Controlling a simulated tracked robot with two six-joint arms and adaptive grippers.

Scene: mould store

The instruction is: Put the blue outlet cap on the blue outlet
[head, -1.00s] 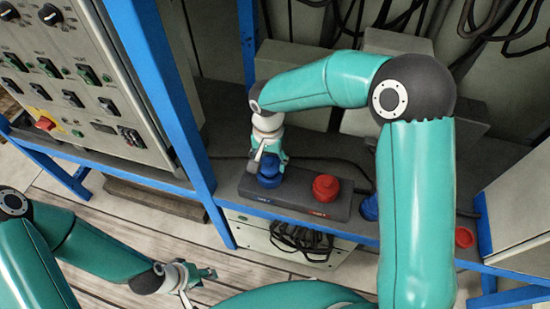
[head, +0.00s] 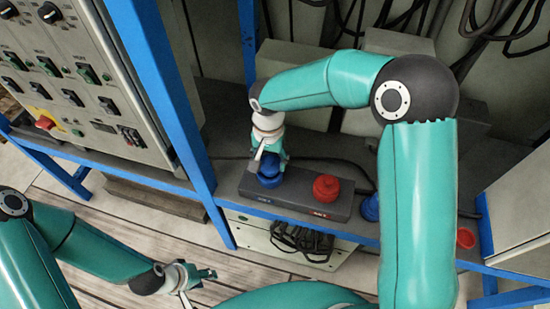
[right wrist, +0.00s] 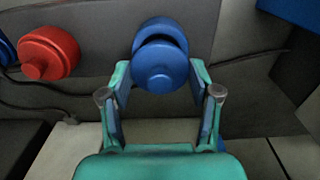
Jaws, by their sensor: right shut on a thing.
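The blue outlet cap (right wrist: 160,72) is between the fingers of my right gripper (right wrist: 161,78), which is shut on it. The blue outlet (right wrist: 160,33) shows as a blue round shape just behind the cap in the right wrist view. The cap looks slightly off-centre from it; I cannot tell whether it is seated. In the head view my right gripper (head: 268,164) points down over the left end of the dark outlet block (head: 290,207), where blue parts (head: 270,181) show below the fingers. My left gripper (head: 198,284) is open and empty, low over the floor.
A red capped-looking fitting (head: 326,188) stands beside the blue one on the block. Another blue piece (head: 369,208) is partly hidden by my right arm. A small red round piece (head: 465,237) lies further right. A blue frame post (head: 172,110) and control panel (head: 90,85) stand left.

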